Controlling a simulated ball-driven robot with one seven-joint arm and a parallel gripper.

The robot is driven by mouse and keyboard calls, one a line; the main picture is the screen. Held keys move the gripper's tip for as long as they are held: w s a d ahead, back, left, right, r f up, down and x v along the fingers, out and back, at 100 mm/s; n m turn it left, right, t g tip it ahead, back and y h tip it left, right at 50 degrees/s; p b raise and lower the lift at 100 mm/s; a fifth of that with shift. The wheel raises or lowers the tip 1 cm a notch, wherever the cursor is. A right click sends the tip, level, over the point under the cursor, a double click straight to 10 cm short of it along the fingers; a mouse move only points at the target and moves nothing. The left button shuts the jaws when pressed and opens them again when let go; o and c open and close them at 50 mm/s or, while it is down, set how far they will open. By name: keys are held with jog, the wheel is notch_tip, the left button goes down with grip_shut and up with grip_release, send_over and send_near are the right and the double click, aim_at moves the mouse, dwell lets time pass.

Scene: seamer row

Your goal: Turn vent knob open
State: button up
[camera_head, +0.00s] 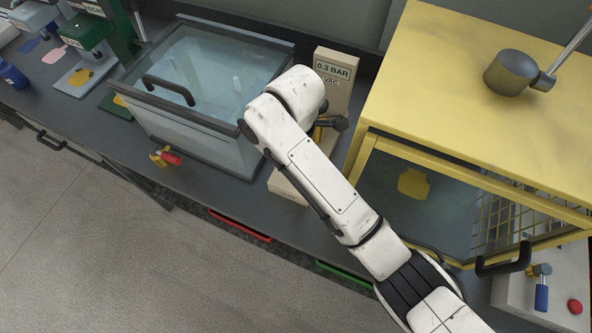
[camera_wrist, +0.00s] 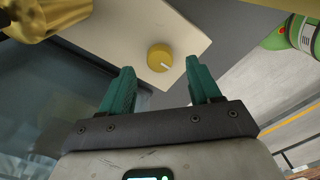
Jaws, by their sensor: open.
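A round yellow vent knob (camera_wrist: 160,56) with a white pointer line sits on a pale beige panel (camera_wrist: 112,40) in the wrist view. The pointer is aimed toward the lower right of that picture. My gripper (camera_wrist: 162,80) has two green fingers spread wide apart. The knob appears between and beyond the fingertips, and neither finger visibly touches it. In the head view the beige unit (camera_head: 336,92) carries a "0.3 BAR VAC" label. My white arm covers its middle, so the knob and my gripper are hidden there.
A brassy part (camera_wrist: 45,15) is at the wrist view's upper left. A glass-lidded chamber (camera_head: 150,104) with a black handle stands left of the unit. A yellow guarded machine (camera_head: 440,60) stands on the right. The floor (camera_head: 110,250) is clear.

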jog(key=shift+f+b, duration=1.15)
jog(key=shift+f, duration=0.4)
jog(key=shift+c, duration=0.4)
jog(key=c, duration=1)
jog(key=shift+o, duration=0.2)
